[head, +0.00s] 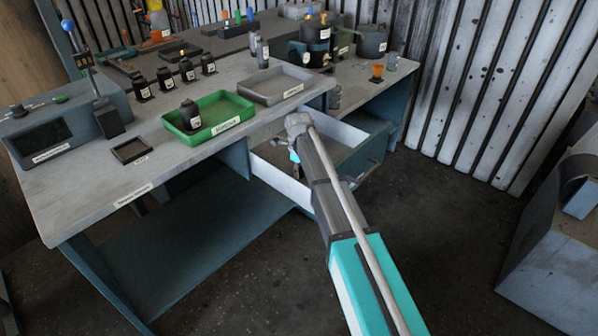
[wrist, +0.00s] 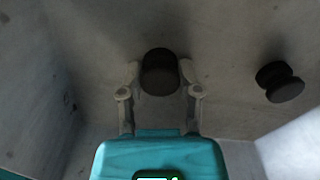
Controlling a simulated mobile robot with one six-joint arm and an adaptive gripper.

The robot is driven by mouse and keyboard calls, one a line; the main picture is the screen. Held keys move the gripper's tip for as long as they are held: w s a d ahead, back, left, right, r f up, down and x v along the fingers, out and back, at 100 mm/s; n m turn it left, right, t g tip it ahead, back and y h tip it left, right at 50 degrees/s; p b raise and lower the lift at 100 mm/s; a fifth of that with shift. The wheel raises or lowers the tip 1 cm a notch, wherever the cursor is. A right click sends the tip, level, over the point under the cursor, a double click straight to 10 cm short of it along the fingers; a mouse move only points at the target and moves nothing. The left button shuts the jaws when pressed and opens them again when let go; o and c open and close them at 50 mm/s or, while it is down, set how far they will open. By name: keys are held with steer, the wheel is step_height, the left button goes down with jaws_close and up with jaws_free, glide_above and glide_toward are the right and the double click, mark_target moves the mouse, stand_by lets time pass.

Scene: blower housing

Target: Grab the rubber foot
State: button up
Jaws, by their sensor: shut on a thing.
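The rubber foot, as I take it, is a short black cylinder (wrist: 160,72) between my fingertips in the wrist view. My gripper (wrist: 160,84) is shut on it, one finger on each side, down inside the open drawer. In the head view my gripper (head: 297,172) shows only in part beside the arm. The rubber foot cannot be made out there.
A black spool-shaped piece (wrist: 280,82) lies apart to the right on the drawer floor. The grey drawer (head: 283,182) has walls close around my gripper. On the workbench (head: 100,185) above stand a green tray (head: 228,104) holding a dark part and a grey tray (head: 262,95).

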steer(key=shift+r, duration=0.2)
steer(key=shift+r+p, duration=0.75)
steer(key=shift+p, duration=0.2)
steer(key=s+d+r+p, duration=0.3)
steer(key=s+r+p, duration=0.8)
steer(key=s, duration=0.2)
steer(key=shift+s+d, duration=0.25)
steer(key=shift+s, duration=0.05)
